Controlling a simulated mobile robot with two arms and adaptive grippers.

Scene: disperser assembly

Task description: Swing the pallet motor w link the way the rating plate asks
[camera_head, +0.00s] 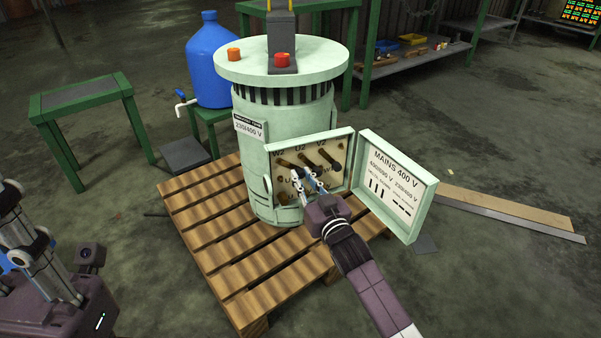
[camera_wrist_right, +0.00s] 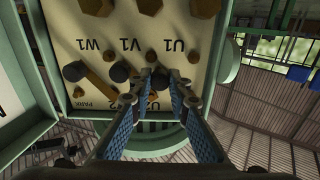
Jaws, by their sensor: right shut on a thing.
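The pale green motor (camera_head: 255,175) stands upright on the wooden pallet (camera_head: 205,225). Its rating plate (camera_head: 250,130) reads 230/400 V. The open terminal box holds a cream terminal board (camera_head: 283,200), with diagonal links (camera_head: 327,160) in its upper part in the head view. The board shows upside down in the right wrist view (camera_wrist_right: 85,20), with another slanted link (camera_wrist_right: 90,80). My right gripper (camera_head: 308,179) is shut on a link at the board; its fingertips mostly hide the held part in the wrist view. My left gripper (camera_head: 22,222) is at the left edge, away from the motor.
The open cover (camera_head: 410,215) right of the box reads MAINS 400 V, with link diagrams for two voltages. A blue container (camera_head: 209,65) with a tap stands behind the motor. A green table (camera_head: 85,100) stands at left.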

